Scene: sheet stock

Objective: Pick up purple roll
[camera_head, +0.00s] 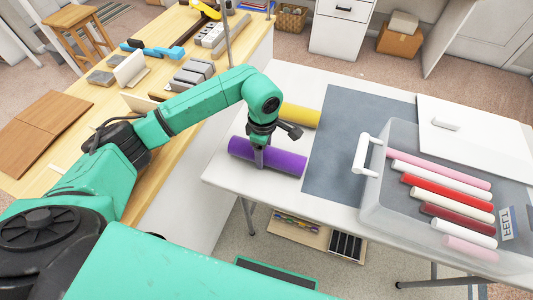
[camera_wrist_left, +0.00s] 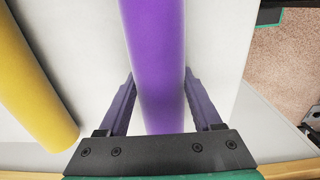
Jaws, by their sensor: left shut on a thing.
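The purple roll (camera_head: 286,161) is at the left end of the white table (camera_head: 228,181), on or just above its top; I cannot tell which. My left gripper (camera_head: 259,158) reaches down over the middle of the roll and is shut on it. In the left wrist view the purple roll (camera_wrist_left: 154,60) runs between the two fingers of the left gripper (camera_wrist_left: 160,95), one on each side. The part of the roll behind the fingers in the head view is hidden. My right gripper is not in view.
A yellow roll (camera_head: 300,115) lies behind the purple one. A grey mat (camera_head: 340,150) covers the table's middle. A clear bin (camera_head: 376,205) of several pink, red and white rolls stands at right, its white lid (camera_head: 480,125) behind. A wooden bench (camera_head: 165,30) with tools is at left.

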